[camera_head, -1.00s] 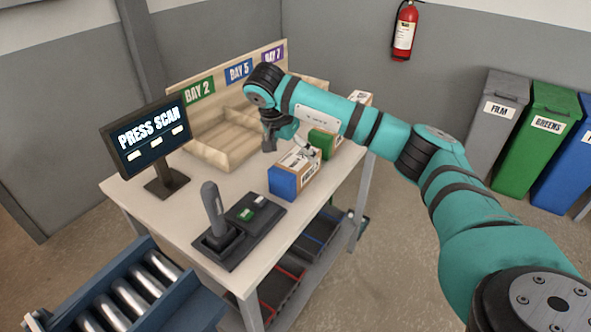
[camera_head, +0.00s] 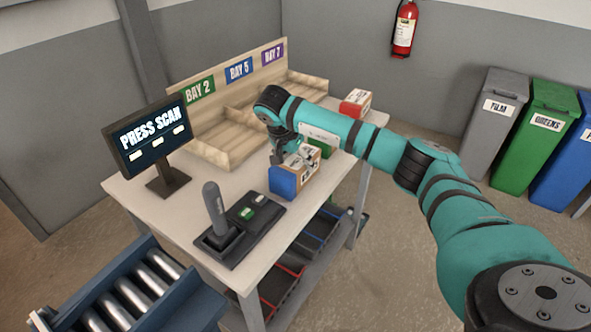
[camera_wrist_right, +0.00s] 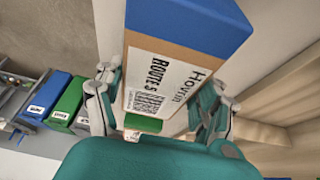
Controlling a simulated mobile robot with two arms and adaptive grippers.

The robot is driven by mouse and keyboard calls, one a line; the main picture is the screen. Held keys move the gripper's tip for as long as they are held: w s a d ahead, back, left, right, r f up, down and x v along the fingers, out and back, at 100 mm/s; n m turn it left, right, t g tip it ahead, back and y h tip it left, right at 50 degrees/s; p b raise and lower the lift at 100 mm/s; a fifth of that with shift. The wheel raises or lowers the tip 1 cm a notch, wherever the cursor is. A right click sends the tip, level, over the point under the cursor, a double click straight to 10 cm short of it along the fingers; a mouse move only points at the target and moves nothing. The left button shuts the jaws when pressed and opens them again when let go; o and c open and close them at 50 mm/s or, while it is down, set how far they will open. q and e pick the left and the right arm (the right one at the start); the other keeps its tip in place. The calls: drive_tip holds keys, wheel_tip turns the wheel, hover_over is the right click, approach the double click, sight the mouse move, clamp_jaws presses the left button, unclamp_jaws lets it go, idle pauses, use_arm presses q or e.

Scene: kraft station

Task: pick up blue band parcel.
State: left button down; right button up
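The blue band parcel (camera_head: 284,182), a brown carton with a blue end and a white label, stands on the table near its right edge. My right gripper (camera_head: 291,158) is just above it, covering part of its top. In the right wrist view the parcel (camera_wrist_right: 165,75) lies between the two spread fingers of my right gripper (camera_wrist_right: 160,100). The label reads "Route 5". A gap shows on the left finger's side; contact on the right side is unclear. My left gripper is not in view.
A green-banded parcel (camera_head: 322,142) stands close behind, partly hidden by my arm. A red-banded parcel (camera_head: 356,103) is at the far corner.

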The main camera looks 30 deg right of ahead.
drive_tip(key=c, duration=0.9)
drive_tip(key=shift+r, duration=0.15)
